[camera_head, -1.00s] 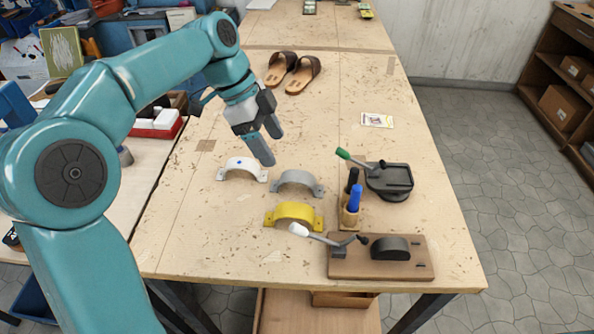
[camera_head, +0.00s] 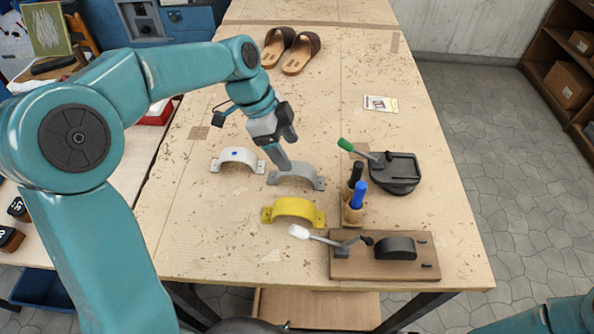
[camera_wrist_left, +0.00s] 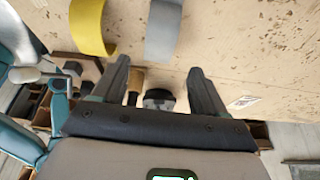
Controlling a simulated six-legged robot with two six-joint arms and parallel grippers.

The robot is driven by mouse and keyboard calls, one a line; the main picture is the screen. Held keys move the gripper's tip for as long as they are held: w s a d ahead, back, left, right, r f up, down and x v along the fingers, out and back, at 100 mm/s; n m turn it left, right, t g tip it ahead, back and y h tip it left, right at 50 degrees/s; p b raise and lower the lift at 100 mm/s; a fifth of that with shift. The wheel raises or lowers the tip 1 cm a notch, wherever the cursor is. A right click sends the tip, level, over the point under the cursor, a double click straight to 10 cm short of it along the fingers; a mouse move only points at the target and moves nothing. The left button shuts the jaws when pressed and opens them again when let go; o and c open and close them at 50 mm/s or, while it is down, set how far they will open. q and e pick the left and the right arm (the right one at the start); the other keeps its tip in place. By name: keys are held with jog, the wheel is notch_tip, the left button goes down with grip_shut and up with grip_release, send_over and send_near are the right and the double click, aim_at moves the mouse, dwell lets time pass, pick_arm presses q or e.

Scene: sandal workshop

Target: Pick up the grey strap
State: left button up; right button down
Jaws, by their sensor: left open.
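The grey strap (camera_head: 303,171) is an arched piece with flat ends, standing on the workbench between a white strap and a yellow one. My left gripper (camera_head: 283,157) points down just above and behind the grey strap's arch, overlapping it in the head view. In the left wrist view my left gripper (camera_wrist_left: 158,75) has its fingers wide apart with nothing between them, and the grey strap (camera_wrist_left: 163,30) lies beyond the fingertips. Whether a finger touches it cannot be told. My right gripper is out of view.
The white strap (camera_head: 238,156) with a blue mark is left of the grey one; the yellow strap (camera_head: 293,207) is in front. Sandals (camera_head: 290,50) lie behind.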

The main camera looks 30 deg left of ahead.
aim_at(296, 168)
pick_arm(q)
jog(key=shift+s+d+f, duration=0.25)
jog(key=shift+d+f, duration=0.2)
jog(key=shift+f, duration=0.25)
jog(key=x, duration=0.2)
jog(key=p+x, duration=0.1)
jog(key=x, duration=0.1)
jog(key=shift+w+a+f, duration=0.1)
jog(key=shift+w+f, duration=0.15)
jog(key=shift+f, duration=0.1)
jog(key=shift+s+f, duration=0.1)
jog(key=shift+f, duration=0.25)
jog(key=shift+f, duration=0.1)
jog(key=c, duration=1)
